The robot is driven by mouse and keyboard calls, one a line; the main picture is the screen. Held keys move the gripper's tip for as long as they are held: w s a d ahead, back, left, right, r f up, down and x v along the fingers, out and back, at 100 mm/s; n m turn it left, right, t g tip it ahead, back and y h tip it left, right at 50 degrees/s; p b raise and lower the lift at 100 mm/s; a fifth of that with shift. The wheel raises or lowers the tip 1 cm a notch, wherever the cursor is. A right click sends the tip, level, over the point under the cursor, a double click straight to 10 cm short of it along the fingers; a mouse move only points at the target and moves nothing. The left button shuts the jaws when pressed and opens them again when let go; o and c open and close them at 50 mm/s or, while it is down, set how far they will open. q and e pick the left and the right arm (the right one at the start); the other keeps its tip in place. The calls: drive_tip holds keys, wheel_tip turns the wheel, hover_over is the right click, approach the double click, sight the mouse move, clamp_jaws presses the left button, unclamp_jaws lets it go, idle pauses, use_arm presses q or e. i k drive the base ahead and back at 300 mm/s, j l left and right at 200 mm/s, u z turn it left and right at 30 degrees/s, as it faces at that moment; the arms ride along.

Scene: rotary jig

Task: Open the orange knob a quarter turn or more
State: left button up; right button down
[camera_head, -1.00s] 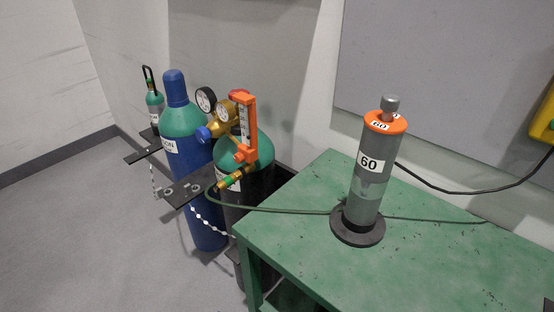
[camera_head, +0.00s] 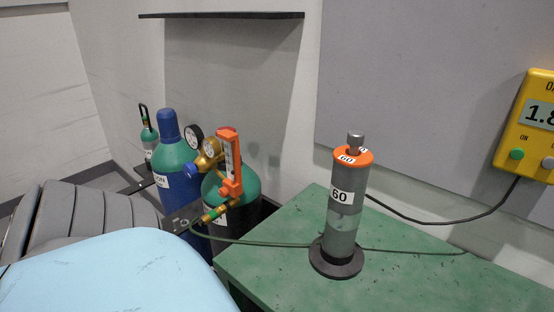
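Two orange parts show in the head view. An orange flowmeter (camera_head: 229,160) with a clear scale stands upright on the brass regulator (camera_head: 205,166) of the green-topped cylinder (camera_head: 247,192). Its lower end is an orange block (camera_head: 231,188). An orange cap (camera_head: 353,157) marked 60, with a grey knob (camera_head: 356,139) on top, sits on a grey tube (camera_head: 343,205) on the green bench. I cannot tell for sure which orange part is the knob, or how far it is turned. Neither of my grippers is in view.
The green bench (camera_head: 290,280) fills the lower right, mostly clear. A blue cylinder (camera_head: 178,190) stands left of the regulator. A dark shelf (camera_head: 220,15) is on the wall, and a yellow meter (camera_head: 525,125) hangs at right.

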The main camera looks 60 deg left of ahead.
sight(223, 192)
drive_tip(key=k+j+z, duration=0.3)
drive_tip(key=j, duration=0.15)
drive_tip(key=k+j+z, duration=0.3)
drive_tip(key=k+j, duration=0.3)
drive_tip(key=j, duration=0.15)
drive_tip(key=k+j, duration=0.35)
drive_tip(key=j, duration=0.15)
drive_tip(key=k+j, duration=0.3)
drive_tip(key=j, duration=0.15)
drive_tip(key=k+j, duration=0.3)
drive_tip(key=j, duration=0.15)
